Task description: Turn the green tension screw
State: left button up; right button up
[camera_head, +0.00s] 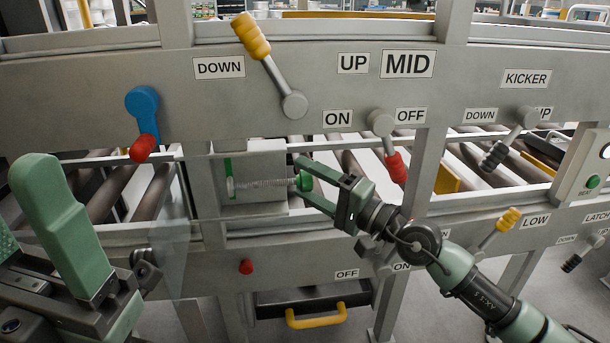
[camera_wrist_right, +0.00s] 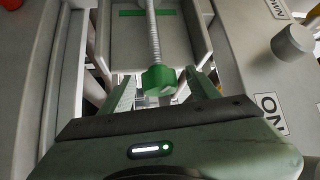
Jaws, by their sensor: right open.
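The green tension screw has a green knob (camera_head: 304,181) at the right end of a horizontal threaded rod (camera_head: 262,183), in front of a grey block on the machine's lower rail. My right gripper (camera_head: 306,181) is open, with one finger above and one below the knob. In the right wrist view the green knob (camera_wrist_right: 159,80) sits between the two open fingertips (camera_wrist_right: 160,84), and the rod runs away from it. I cannot tell whether either finger touches it. My left gripper (camera_head: 50,200) is at the left edge, large and close; its fingertips are not clearly shown.
Levers surround the screw: a yellow-handled one (camera_head: 251,36), a blue-and-red one (camera_head: 142,120), a red-handled one (camera_head: 396,168) and a black-handled one (camera_head: 494,155). A red knob (camera_head: 246,267) and a yellow drawer handle (camera_head: 316,316) are below. Rollers lie behind the rails.

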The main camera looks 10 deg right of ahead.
jog(key=shift+w+a, duration=0.2)
